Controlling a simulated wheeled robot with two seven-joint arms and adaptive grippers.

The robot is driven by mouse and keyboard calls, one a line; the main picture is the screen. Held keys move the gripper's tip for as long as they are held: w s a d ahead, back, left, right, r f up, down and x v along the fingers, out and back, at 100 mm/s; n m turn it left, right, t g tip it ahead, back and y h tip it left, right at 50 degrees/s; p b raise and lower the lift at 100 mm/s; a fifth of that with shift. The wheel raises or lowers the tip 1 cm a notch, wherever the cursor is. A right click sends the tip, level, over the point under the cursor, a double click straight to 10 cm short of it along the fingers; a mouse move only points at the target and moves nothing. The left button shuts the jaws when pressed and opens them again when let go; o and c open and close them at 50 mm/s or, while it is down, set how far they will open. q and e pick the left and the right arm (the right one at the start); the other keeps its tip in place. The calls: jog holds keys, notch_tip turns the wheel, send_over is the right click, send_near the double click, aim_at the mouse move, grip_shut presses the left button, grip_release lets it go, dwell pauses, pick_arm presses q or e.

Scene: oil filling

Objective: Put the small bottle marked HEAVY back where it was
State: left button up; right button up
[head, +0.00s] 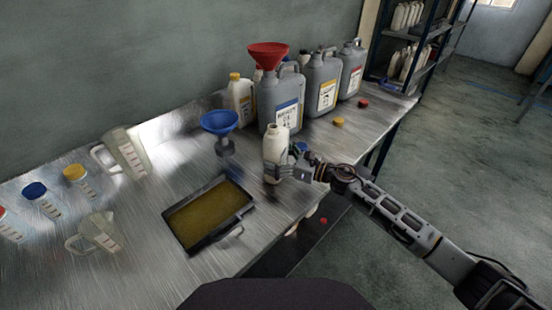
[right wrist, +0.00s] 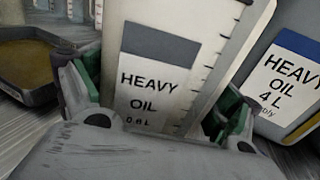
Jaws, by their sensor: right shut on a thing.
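The small white bottle marked HEAVY OIL (head: 277,145) stands upright at the front part of the metal table in the head view. Its label (right wrist: 152,85) faces the right wrist camera and reads 0.6 L. My right gripper (head: 283,172) is shut around the bottle's lower part, with a finger on each side. Whether the bottle's base touches the table is hard to tell. The bottle's mouth shows no cap. My left gripper does not show in the head view.
A large grey HEAVY OIL can (head: 281,105) with a red funnel (head: 268,54) stands behind the bottle. A blue funnel (head: 219,123) stands to the left. A tray of oil (head: 184,246) lies front left. Yellow (head: 338,122) and red (head: 363,103) caps lie to the right.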

jog(key=shift+f, duration=0.1)
jog(key=o, duration=0.9)
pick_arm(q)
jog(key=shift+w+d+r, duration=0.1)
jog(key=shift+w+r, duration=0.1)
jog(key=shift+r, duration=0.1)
pick_arm(e)
jog(key=shift+o, duration=0.2)
